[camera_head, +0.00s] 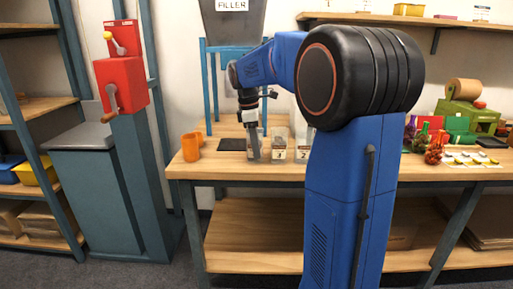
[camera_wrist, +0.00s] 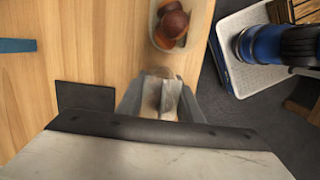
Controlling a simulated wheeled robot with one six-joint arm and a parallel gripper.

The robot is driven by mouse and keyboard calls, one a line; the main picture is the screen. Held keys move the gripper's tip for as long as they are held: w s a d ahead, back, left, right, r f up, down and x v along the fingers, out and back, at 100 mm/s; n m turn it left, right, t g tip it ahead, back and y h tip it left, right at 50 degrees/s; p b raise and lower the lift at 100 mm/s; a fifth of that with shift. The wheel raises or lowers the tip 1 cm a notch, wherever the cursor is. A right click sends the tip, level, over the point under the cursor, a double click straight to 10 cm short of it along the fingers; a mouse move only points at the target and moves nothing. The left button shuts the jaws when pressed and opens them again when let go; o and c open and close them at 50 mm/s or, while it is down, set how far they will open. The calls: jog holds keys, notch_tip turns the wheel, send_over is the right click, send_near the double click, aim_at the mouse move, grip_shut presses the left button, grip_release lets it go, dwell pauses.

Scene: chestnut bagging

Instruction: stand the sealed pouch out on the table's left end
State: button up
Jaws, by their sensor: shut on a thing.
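My gripper (camera_head: 252,150) is low over the table's left half, pointing down. In the wrist view its jaws (camera_wrist: 165,103) are shut on a small pale thing (camera_wrist: 151,95), seen from above between the fingers. This may be the pouch, but the fingers hide most of it, and I cannot tell its seal or whether it touches the table.
Clear containers with number labels (camera_head: 279,147) stand just right of my gripper. One container with brown chestnuts (camera_wrist: 171,26) shows in the wrist view. The filler (camera_head: 233,20) on its blue stand is behind. A red crank machine (camera_head: 120,85) stands left of the table.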

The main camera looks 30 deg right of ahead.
jog(key=o, duration=1.1)
jog(key=shift+f, duration=0.1)
jog(key=r, duration=0.4)
jog(key=a+r, duration=0.1)
jog(key=r, duration=0.3)
jog(key=w+r, duration=0.1)
jog(key=r, duration=0.3)
jog(key=shift+a+r, duration=0.1)
jog(key=shift+a, duration=0.15)
jog(key=s+a+f+m+t, duration=0.2)
jog(key=s+a+f, duration=0.3)
jog(key=s, duration=0.5)
jog(key=s+a+f+m+t+y, duration=0.1)
jog(key=s+a+f+m+t, duration=0.1)
jog(key=s+a+f+m, duration=0.3)
jog(key=s+a+f+m+t, duration=0.1)
jog(key=s+a+f+m, duration=0.3)
jog(key=s+f, duration=0.7)
jog(key=s, duration=0.5)
jog(key=shift+a+f+t, duration=0.4)
